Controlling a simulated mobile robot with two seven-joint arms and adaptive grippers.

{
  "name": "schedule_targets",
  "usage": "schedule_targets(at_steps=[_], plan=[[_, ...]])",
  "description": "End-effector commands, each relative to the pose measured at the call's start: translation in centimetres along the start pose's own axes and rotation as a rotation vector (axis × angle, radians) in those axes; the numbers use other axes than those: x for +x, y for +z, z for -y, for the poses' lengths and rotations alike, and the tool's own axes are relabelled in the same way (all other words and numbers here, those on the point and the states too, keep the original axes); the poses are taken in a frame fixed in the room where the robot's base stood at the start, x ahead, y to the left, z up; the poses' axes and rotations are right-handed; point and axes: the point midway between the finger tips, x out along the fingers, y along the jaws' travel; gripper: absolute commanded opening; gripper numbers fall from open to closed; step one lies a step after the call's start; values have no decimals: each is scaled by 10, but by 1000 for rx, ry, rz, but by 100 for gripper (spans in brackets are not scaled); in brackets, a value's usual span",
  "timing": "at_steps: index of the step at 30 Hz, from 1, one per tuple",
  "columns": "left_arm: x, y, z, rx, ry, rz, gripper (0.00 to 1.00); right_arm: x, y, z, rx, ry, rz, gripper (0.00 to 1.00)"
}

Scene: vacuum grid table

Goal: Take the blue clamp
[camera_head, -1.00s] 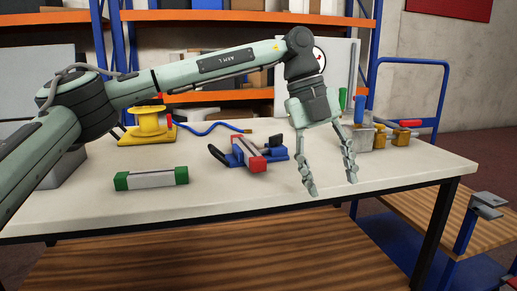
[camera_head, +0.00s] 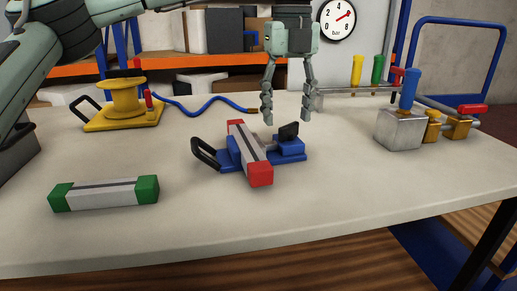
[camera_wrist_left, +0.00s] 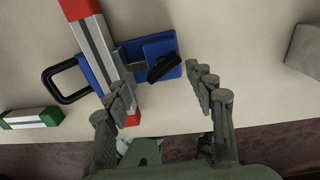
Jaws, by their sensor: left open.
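The blue clamp (camera_head: 291,149) sits on the table, with a black loop handle at its left and a black knob at its right. A grey bar with red ends (camera_head: 251,152) lies across it. My left gripper (camera_head: 287,118) is open and empty, pointing down above the table near the clamp's right, knob end. In the left wrist view the clamp (camera_wrist_left: 160,50) shows beyond the open fingers (camera_wrist_left: 163,92), with its knob between and ahead of them. The left finger overlaps the bar in that view; I cannot tell contact. My right gripper is not in view.
A green-ended bar (camera_head: 104,194) lies front left on the table (camera_head: 330,215). A yellow spool device (camera_head: 122,101) with a blue hose (camera_head: 200,109) stands at back left. A metal block with a blue handle (camera_head: 400,130) and yellow fittings stand at right. The front middle is clear.

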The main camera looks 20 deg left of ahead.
Motion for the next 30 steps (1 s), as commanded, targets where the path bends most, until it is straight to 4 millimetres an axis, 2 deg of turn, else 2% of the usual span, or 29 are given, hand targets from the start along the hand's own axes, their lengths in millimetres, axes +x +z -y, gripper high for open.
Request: schedule_targets(at_steps=[9,18,30], plan=[[44,-1,3,-2,-1,-1,55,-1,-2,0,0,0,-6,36],[50,-1,3,-2,-3,-1,55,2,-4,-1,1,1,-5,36],[50,-2,3,-1,-2,-1,6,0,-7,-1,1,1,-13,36]])
